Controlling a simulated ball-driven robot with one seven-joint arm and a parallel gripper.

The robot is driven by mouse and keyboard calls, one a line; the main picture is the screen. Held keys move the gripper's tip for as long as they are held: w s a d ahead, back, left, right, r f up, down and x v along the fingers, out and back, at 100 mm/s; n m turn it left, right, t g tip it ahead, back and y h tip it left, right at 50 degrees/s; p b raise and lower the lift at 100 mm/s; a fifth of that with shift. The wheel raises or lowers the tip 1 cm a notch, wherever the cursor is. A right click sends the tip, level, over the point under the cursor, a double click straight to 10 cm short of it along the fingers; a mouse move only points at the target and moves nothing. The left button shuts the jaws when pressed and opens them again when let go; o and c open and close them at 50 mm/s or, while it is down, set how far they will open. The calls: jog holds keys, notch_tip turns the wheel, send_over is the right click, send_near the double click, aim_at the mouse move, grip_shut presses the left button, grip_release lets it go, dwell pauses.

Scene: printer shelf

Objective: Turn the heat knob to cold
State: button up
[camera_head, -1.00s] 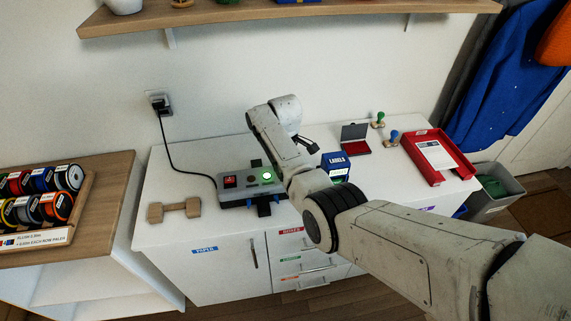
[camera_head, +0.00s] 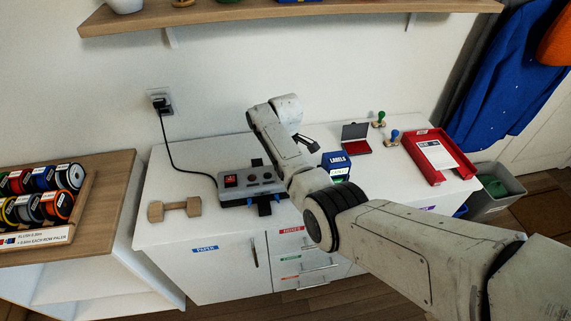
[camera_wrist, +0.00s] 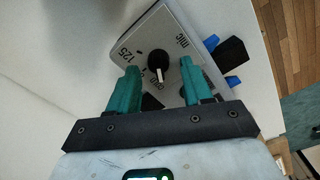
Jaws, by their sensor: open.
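A grey control box (camera_head: 227,192) with a red switch (camera_head: 231,181) stands on the white cabinet, partly behind my arm in the head view. In the wrist view the box's pale top panel (camera_wrist: 186,22) shows a black round knob (camera_wrist: 158,62) with a white pointer line. My gripper (camera_wrist: 159,68) is open, with a green finger on each side of the knob and visible gaps.
A wooden dumbbell-shaped piece (camera_head: 174,209) lies left of the box. A black cord runs from the box to a wall socket (camera_head: 159,101). To the right are a blue labels box (camera_head: 336,166), a stamp pad (camera_head: 356,139) and a red tray (camera_head: 440,155). A shelf (camera_head: 290,14) hangs above.

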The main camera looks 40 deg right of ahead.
notch_tip(320, 180, up, 11)
jog(key=b, duration=0.1)
dwell(0.4)
jog(key=shift+f, duration=0.2)
jog(key=s+a+f+m+b, duration=0.1)
jog(key=s+a+f+m, duration=0.1)
jog(key=s+a+f, duration=0.45)
jog(key=s+a+f+m+b, duration=0.1)
jog(key=s+a+f, duration=0.2)
jog(key=s+f, duration=0.6)
jog(key=s+a+m, duration=0.1)
jog(key=s+a, duration=0.1)
jog(key=s, duration=0.4)
jog(key=s+a+m, duration=0.1)
jog(key=s+a, duration=0.2)
jog(key=s, duration=0.4)
jog(key=s+a+m+t, duration=0.1)
jog(key=s+a, duration=0.1)
jog(key=s, duration=0.5)
jog(key=shift+a+r+b, duration=0.25)
jog(key=shift+r+b, duration=0.05)
jog(key=shift+r, duration=0.1)
